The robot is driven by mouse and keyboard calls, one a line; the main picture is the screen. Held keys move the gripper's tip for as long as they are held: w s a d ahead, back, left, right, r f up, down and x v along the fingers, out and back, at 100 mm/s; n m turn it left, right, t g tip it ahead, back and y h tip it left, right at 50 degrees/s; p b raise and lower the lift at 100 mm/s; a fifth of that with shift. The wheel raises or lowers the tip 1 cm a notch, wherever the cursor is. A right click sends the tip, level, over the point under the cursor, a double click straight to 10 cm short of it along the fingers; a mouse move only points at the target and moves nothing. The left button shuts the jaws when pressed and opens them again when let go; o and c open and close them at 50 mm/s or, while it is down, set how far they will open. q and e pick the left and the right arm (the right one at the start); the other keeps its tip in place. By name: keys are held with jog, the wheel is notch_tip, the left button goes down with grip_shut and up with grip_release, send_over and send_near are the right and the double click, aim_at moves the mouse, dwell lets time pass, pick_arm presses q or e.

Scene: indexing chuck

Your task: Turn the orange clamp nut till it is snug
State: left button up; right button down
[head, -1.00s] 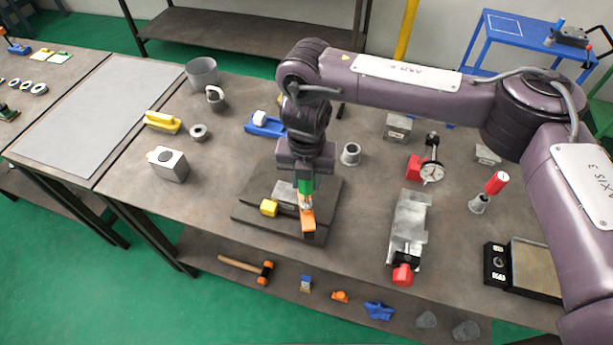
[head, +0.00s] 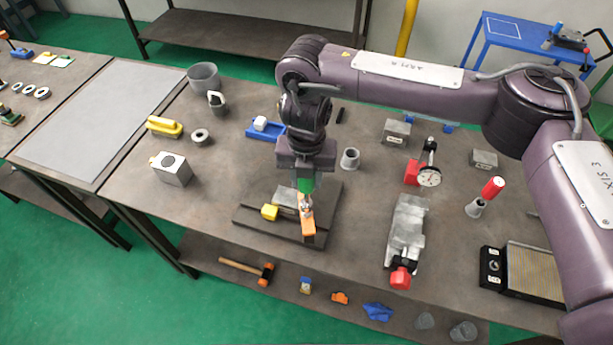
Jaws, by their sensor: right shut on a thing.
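The orange clamp nut (head: 308,228) shows as an orange piece at the front right of the dark fixture plate (head: 262,226) on the bench. My right gripper (head: 306,203) points down from above and is shut on the orange piece at its back end. The fingertips are small here and partly hide what they hold. How tight the nut is cannot be seen. My left gripper is not in view.
A grey vise (head: 406,232) with a red end and a dial gauge (head: 429,178) stand to the right. A grey ring (head: 350,158) stands behind the plate. A blue holder (head: 266,130) is further back. The bench in front of the plate is clear.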

jog(key=shift+r, duration=1.85)
